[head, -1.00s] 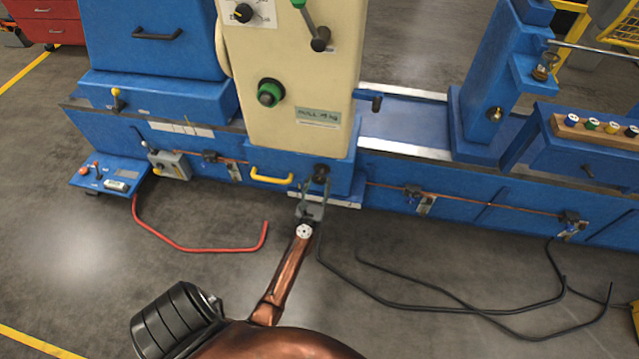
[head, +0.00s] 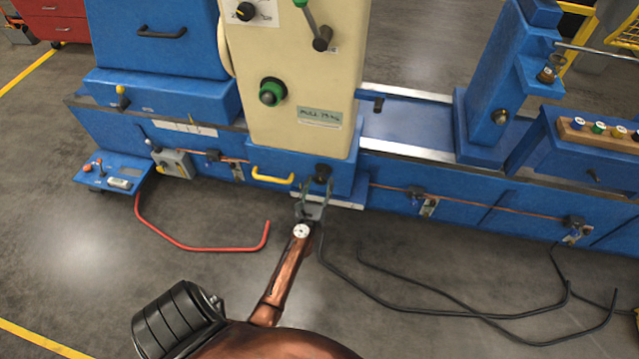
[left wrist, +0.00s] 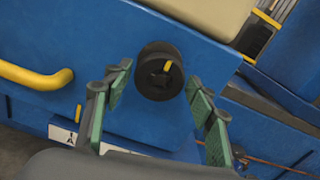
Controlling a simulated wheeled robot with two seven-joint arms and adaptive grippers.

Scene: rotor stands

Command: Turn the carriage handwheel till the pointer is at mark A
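The carriage handwheel is a small dark round knob (head: 322,173) low on the front of the blue carriage under the cream column. In the left wrist view the handwheel (left wrist: 152,82) shows face-on, with a yellow line near the top right of its face. My left gripper (head: 314,189) is open just in front of it. In the left wrist view its green-padded fingers lie on either side of the knob, with gaps showing. My right gripper is not in view.
A yellow handle (head: 272,178) sits left of the handwheel, near the gripper. A red hose (head: 190,246) and black cables (head: 440,297) lie on the floor. A blue control box (head: 113,174) stands at the left.

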